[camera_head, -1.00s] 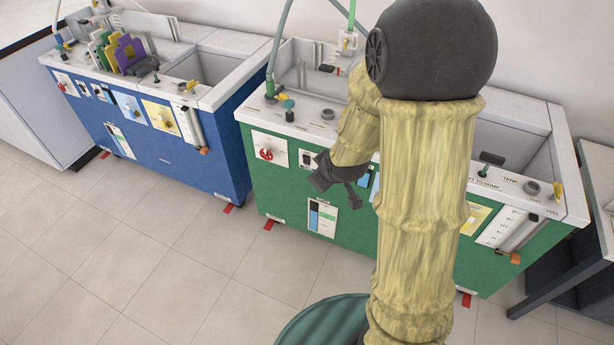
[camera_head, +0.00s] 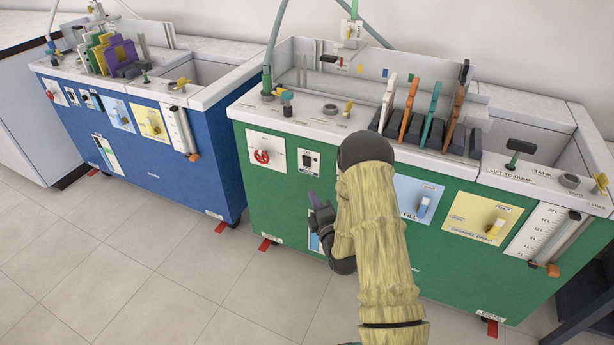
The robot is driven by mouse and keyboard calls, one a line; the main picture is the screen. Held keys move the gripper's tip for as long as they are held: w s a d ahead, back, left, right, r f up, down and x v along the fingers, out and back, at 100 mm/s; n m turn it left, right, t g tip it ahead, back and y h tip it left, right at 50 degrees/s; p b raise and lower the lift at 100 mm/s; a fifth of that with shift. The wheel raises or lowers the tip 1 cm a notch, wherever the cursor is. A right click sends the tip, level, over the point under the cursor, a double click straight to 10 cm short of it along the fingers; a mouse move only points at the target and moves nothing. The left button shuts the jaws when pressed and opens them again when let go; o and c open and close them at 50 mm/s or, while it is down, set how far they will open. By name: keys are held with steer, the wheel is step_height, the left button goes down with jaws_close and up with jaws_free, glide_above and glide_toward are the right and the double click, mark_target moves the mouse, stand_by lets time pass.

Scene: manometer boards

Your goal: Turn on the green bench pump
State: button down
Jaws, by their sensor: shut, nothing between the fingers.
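The green bench (camera_head: 272,202) stands across the middle and right of the view. On its front left are a red round knob on a white plate (camera_head: 266,148) and, right of it, a small white panel with a black switch (camera_head: 308,161). I cannot read the switch's position. My gripper (camera_head: 314,203) is shut and empty, just below the black switch and in front of the bench face. I cannot tell whether it touches the face. My arm hides part of the front panel right of it.
Further right on the green front are a blue FILL plate (camera_head: 418,199), a yellow plate (camera_head: 481,219) and a sloped scale (camera_head: 540,231). Coloured boards (camera_head: 431,117) stand on top. A similar blue bench (camera_head: 160,150) is at left. The tiled floor in front (camera_head: 150,270) is clear.

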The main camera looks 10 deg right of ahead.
steer(key=shift+r, duration=0.1)
steer(key=shift+w, duration=0.1)
glide_toward(302, 158)
steer(key=w+a, duration=0.2)
steer(key=a, duration=0.1)
steer(key=w+d, duration=0.1)
steer(key=w+d+b, duration=0.1)
steer(key=w, duration=0.1)
steer(key=shift+w+d+r, duration=0.15)
steer(key=shift+w+r, duration=0.05)
steer(key=shift+r, duration=0.15)
